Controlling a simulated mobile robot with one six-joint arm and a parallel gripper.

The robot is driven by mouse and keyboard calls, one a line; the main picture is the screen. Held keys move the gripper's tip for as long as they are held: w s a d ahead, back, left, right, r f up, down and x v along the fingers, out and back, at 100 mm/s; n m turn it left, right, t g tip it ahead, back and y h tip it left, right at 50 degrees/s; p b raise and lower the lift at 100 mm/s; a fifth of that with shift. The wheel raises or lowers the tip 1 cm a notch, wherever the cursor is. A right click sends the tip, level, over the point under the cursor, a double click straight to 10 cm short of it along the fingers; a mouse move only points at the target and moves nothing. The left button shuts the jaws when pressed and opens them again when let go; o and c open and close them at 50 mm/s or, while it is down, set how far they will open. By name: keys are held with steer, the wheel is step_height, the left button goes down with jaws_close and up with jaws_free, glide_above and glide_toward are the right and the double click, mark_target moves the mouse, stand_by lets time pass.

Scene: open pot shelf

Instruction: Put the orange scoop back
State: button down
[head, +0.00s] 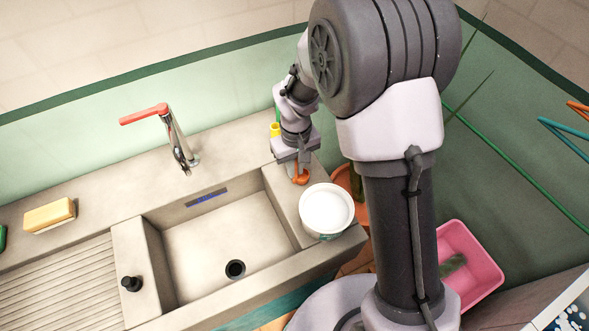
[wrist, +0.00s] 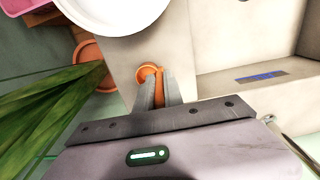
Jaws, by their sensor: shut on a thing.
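The orange scoop (wrist: 149,71) is between the fingers of my gripper (wrist: 158,92) in the wrist view, its round end showing past the fingertips. In the head view the scoop (head: 301,177) shows below my gripper (head: 296,165), over the ledge at the right of the sink. My gripper is shut on the scoop. A round white tub (head: 327,210) stands on the ledge just in front of the scoop, apart from it. The tub also shows at the top of the wrist view (wrist: 110,12). Whether the scoop touches the ledge, I cannot tell.
The sink basin (head: 215,245) lies left of the ledge, with a red-handled tap (head: 170,130) behind it. A yellow sponge (head: 50,215) lies at the left. An orange pot (head: 343,176) with a plant and a pink tub (head: 478,270) stand to the right.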

steer(key=shift+r, duration=0.1)
steer(key=shift+f, duration=0.2)
steer(key=c, duration=1.5)
jaws_free()
steer(key=shift+o, duration=0.2)
steer(key=shift+r, duration=0.1)
